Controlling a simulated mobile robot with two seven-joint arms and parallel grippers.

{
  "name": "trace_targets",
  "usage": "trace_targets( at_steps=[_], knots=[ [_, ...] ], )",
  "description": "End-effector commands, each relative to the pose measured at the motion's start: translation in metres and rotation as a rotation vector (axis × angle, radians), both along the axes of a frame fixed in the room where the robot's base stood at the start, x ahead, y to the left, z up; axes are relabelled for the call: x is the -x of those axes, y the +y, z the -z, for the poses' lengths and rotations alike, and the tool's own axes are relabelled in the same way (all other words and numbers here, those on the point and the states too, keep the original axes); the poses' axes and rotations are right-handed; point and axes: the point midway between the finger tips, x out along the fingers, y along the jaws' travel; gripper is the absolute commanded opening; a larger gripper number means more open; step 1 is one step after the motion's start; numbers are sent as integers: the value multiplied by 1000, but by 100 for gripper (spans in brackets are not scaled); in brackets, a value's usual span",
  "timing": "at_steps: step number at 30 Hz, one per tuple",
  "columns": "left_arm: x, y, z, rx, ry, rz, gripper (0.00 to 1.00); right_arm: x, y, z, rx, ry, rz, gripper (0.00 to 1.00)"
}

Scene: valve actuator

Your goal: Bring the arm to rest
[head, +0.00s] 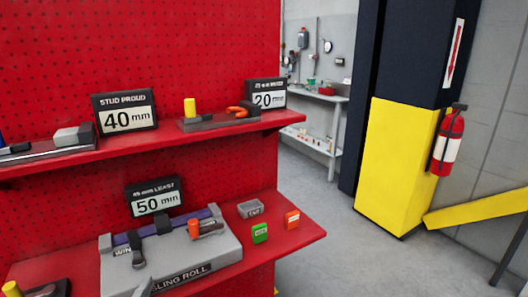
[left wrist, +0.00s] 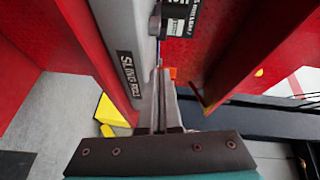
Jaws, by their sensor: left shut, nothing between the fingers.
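My left gripper (left wrist: 160,80) shows in the left wrist view with its two long grey fingers together and nothing between them. In the head view, only a grey tip of the left gripper (head: 144,287) shows at the bottom edge, in front of the grey sling roll unit (head: 215,255) on the lower red shelf. In the left wrist view the labelled front of the sling roll unit (left wrist: 128,75) is close to the left of the fingers. Whether the fingers touch it I cannot tell. My right gripper is in neither view.
The lower red shelf (head: 300,237) also holds a small grey tray (head: 250,208), a green block (head: 260,233) and an orange block (head: 292,218). The upper shelf (head: 165,140) holds valve parts and size signs. Open floor (head: 350,255) lies to the right.

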Motion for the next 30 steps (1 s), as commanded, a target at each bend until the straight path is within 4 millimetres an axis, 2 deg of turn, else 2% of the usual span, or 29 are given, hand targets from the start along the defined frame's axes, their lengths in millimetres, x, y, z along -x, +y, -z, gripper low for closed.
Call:
trace_targets(
  at_steps=[3,7,12,15,20,25,30],
  knots=[
    [16,6,21,217,110,-137,0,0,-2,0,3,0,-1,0],
    [41,3,50,457,261,-285,0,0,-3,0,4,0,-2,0],
    [86,-20,86,731,489,-458,0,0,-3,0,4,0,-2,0],
    [113,-38,101,849,619,-539,0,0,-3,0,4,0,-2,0],
    [153,-66,113,978,800,-636,0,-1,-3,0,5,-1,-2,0],
    [192,-94,116,1068,977,-716,0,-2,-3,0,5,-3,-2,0],
    [185,-94,156,1058,996,-731,0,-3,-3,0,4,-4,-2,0]
  ],
)
